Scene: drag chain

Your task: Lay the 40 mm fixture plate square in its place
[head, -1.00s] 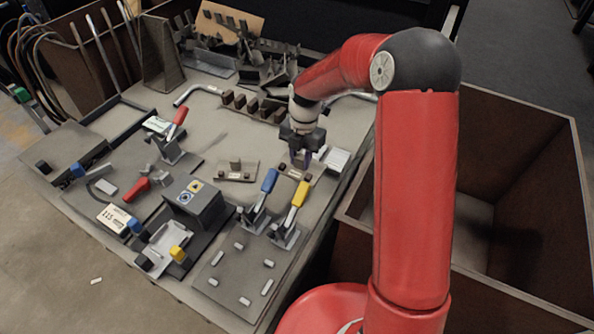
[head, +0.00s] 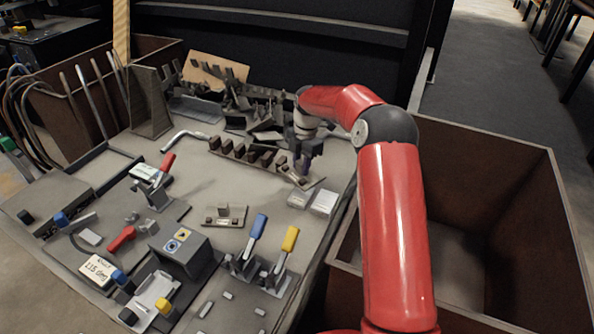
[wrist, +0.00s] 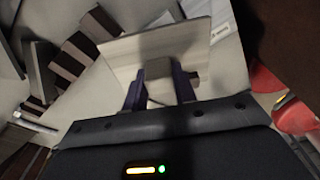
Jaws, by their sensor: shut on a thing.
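My gripper (head: 304,163) is at the right rear of the workbench, pointing down. It is shut on the raised grip block of a flat grey fixture plate (wrist: 128,56). In the wrist view, the purple fingers (wrist: 160,88) sit on either side of that block, and the plate reaches out beyond them. In the head view the held plate (head: 305,182) is small and partly hidden, apparently just above the bench, beside the end of a row of dark blocks. No size mark is readable on it. A second small plate (head: 238,222) with a knob lies mid-bench.
The row of dark upright blocks (head: 240,152) runs left of my gripper. White boxes (head: 324,202) lie in front of it. Blue-handled (head: 258,226) and yellow-handled clamps (head: 290,238) stand nearer. A brown crate (head: 553,190) is at right.

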